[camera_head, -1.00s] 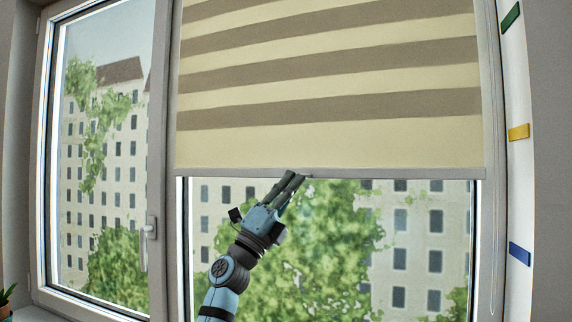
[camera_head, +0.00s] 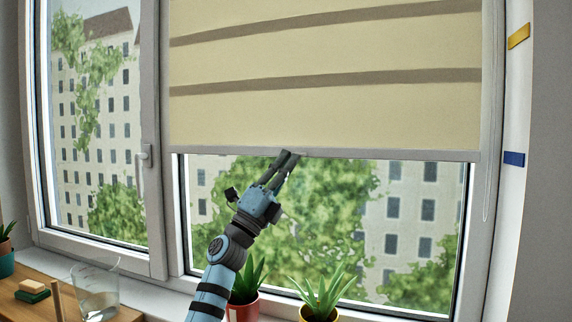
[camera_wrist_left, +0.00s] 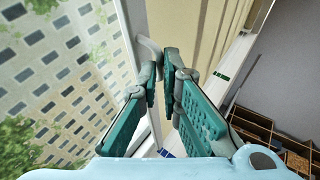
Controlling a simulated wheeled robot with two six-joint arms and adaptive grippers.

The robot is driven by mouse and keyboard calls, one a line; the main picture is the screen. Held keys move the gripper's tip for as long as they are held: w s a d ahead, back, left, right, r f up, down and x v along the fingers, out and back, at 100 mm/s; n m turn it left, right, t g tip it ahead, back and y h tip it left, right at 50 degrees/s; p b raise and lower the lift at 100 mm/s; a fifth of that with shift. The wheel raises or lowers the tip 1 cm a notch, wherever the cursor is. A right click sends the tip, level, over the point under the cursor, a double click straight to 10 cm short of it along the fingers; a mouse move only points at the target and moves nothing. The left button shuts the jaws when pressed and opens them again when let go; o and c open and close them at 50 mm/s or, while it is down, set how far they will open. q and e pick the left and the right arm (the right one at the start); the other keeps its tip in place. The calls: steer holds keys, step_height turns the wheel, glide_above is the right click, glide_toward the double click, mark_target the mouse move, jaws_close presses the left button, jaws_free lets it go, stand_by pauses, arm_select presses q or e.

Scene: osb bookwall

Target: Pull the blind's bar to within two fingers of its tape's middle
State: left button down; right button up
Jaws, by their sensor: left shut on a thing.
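The blind (camera_head: 330,110) is cream with brown stripes and hangs over the right window pane. Its grey bottom bar (camera_head: 400,154) runs almost level. My left gripper (camera_head: 293,154) is shut on the bar, left of its middle, and reaches up from below. Its teal finger pads show in the left wrist view (camera_wrist_left: 165,82) beside the blind's cloth (camera_wrist_left: 200,30). On the white strip right of the window are a yellow tape (camera_head: 519,35) and a blue tape (camera_head: 514,159). The bar's right end looks about level with the blue tape. My right gripper is not in view.
Two potted plants (camera_head: 322,298) stand on the sill below the blind. A window handle (camera_head: 146,155) is left of the blind. A cord (camera_head: 487,190) hangs at right.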

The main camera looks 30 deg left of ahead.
arm_select(q)
steer(key=c, duration=2.1)
jaws_free()
steer(key=shift+w+f, duration=0.1)
steer(key=shift+w, duration=0.05)
steer(key=shift+o, duration=0.2)
steer(key=shift+w, duration=0.1)
steer(key=v, duration=1.2)
